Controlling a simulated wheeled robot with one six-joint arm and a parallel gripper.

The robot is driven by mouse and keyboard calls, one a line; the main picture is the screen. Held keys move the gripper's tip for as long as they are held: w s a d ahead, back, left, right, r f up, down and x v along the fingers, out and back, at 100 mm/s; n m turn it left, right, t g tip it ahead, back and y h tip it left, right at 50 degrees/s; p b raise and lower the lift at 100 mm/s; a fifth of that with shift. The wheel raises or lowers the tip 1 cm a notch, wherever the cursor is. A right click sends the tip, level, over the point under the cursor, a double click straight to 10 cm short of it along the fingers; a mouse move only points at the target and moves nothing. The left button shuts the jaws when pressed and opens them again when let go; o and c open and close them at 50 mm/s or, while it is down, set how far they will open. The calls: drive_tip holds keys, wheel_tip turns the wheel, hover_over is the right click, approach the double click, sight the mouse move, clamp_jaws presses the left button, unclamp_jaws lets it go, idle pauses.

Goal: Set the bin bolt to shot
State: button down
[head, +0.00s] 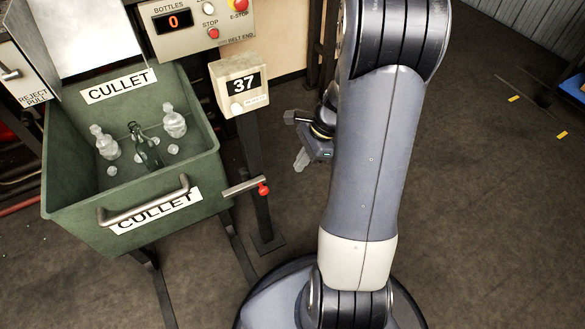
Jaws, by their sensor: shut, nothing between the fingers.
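The bin bolt appears as a short grey bar (240,187) with a red knob (263,189) at its right end. It lies between the front right corner of the green cullet bin (180,232) and a dark post (259,216). I cannot tell from here whether its end is engaged with the bin. My gripper (300,160) is shut and empty, to the upper right of the red knob and apart from it. My forearm partly hides the gripper's wrist side.
A box marked 37 (240,86) tops the post. A control panel (190,25) with a display reading 0 stands behind. Dark floor to the right is clear, with a blue-edged object (574,88) at the far right.

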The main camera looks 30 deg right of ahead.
drive_tip(key=shift+v, duration=1.1)
